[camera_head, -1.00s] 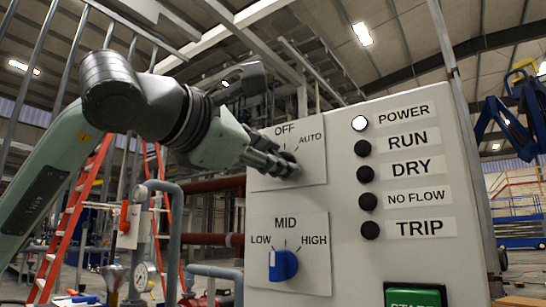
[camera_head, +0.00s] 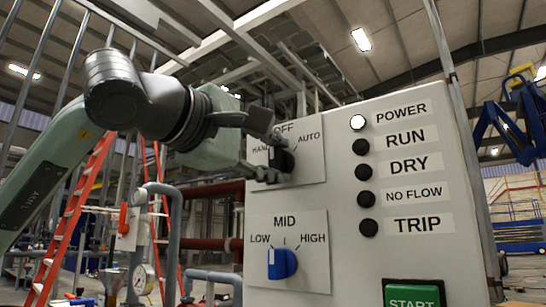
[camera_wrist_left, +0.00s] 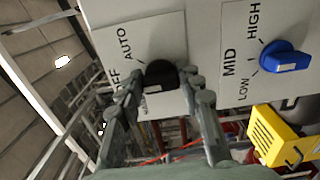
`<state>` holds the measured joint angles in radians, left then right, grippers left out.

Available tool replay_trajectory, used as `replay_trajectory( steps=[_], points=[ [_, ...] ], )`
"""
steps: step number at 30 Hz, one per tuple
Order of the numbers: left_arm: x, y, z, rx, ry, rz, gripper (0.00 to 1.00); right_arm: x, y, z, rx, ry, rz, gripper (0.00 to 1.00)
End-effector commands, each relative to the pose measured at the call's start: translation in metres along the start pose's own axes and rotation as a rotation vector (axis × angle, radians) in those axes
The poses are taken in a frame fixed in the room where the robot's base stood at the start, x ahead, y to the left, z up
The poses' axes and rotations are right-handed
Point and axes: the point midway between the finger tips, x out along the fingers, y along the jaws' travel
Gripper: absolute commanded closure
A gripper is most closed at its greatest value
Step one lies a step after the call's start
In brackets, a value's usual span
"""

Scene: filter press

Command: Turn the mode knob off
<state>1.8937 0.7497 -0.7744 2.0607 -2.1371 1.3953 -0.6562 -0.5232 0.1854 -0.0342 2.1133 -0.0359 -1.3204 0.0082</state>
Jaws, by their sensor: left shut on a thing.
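The mode knob (camera_head: 284,160) is black and sits on the upper white plate with HAND, OFF and AUTO labels. In the wrist view the knob (camera_wrist_left: 162,75) lies between my fingertips. My left gripper (camera_head: 274,152) is shut on it, one finger above and one below in the head view; the gripper (camera_wrist_left: 165,84) also shows in the wrist view. The fingers partly cover the HAND and OFF labels. I cannot tell exactly which label the knob points to. My right gripper is not in view.
A blue knob (camera_head: 282,264) with LOW, MID and HIGH labels sits below on the same panel (camera_head: 345,240). A white lit POWER lamp (camera_head: 358,123) tops a column of dark lamps. A green START button (camera_head: 413,296) is lower right. Pipes and an orange ladder stand left.

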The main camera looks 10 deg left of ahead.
Motion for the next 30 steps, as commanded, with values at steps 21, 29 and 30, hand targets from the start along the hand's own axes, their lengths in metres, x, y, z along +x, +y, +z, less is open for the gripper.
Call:
replay_trajectory(
  steps=[21,29,30],
  points=[
    [0.0,-0.0008,0.0007,0.029,-0.002,-0.001,0.44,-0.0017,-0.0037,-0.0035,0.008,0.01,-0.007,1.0],
    [-0.0001,-0.0005,0.0003,0.028,-0.001,-0.001,0.43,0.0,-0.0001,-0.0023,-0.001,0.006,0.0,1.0],
    [-0.0007,-0.0004,0.0002,0.028,-0.001,0.0,0.43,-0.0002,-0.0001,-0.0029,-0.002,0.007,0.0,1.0]
  ],
)
